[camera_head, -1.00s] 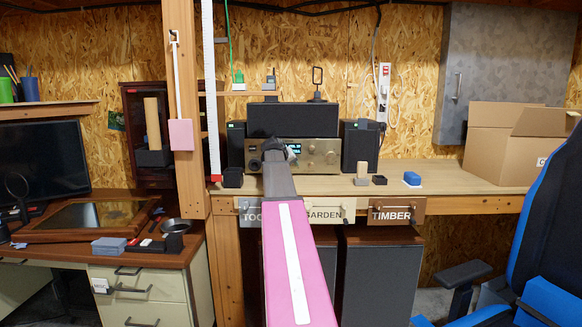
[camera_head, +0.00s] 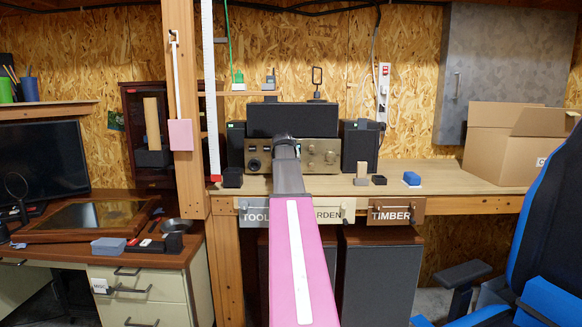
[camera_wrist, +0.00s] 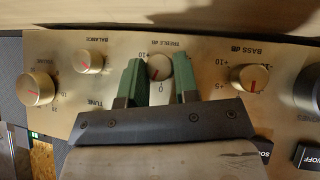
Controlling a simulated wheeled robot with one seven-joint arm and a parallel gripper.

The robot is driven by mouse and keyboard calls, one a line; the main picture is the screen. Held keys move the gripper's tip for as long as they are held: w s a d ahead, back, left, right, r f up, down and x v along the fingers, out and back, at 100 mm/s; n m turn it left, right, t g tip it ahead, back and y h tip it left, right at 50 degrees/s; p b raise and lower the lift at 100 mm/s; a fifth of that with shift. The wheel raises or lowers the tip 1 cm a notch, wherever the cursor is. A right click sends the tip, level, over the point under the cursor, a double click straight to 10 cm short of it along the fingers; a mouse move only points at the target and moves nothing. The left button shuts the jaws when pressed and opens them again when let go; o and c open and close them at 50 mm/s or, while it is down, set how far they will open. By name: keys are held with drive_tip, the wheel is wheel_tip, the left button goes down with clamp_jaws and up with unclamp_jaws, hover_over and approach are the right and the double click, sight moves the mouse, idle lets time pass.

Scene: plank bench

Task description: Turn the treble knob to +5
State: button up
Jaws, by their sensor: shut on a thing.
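The treble knob (camera_wrist: 159,66) is a round metal knob on the amplifier's (camera_wrist: 115,64) brassy front panel in the wrist view. The panel lettering is upside down there. My gripper (camera_wrist: 159,78) is shut on the treble knob, with one green finger on each side of it. The knob's red mark shows between the fingers; its exact setting is hard to read. A 0 shows below the knob and a 10 at its upper left. In the head view my arm hides part of the amplifier (camera_head: 318,152), including the gripped knob.
In the wrist view, the bass knob (camera_wrist: 250,77) is to the right and the balance knob (camera_wrist: 89,62) to the left. In the head view, black speakers (camera_head: 357,150) flank the amplifier and a long black box (camera_head: 292,120) sits on it. A wooden block (camera_head: 361,172) stands in front.

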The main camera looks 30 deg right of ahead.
drive_tip(key=m+t+y, duration=0.1)
drive_tip(key=y, duration=0.2)
drive_tip(key=shift+s+d+m+t, duration=0.15)
drive_tip(key=shift+d+m+t, duration=0.1)
drive_tip(key=shift+m+t, duration=0.15)
drive_tip(key=shift+d+m+t+y, duration=0.1)
drive_tip(key=shift+m+t+y, duration=0.55)
drive_tip(key=shift+y, duration=0.45)
drive_tip(key=shift+t, duration=0.25)
drive_tip(key=shift+s, duration=0.1)
drive_tip(key=o, duration=0.6)
drive_tip(key=shift+o, duration=0.2)
drive_tip(key=v, duration=1)
drive_tip(key=shift+s+r, duration=0.25)
drive_tip(key=shift+r, duration=0.05)
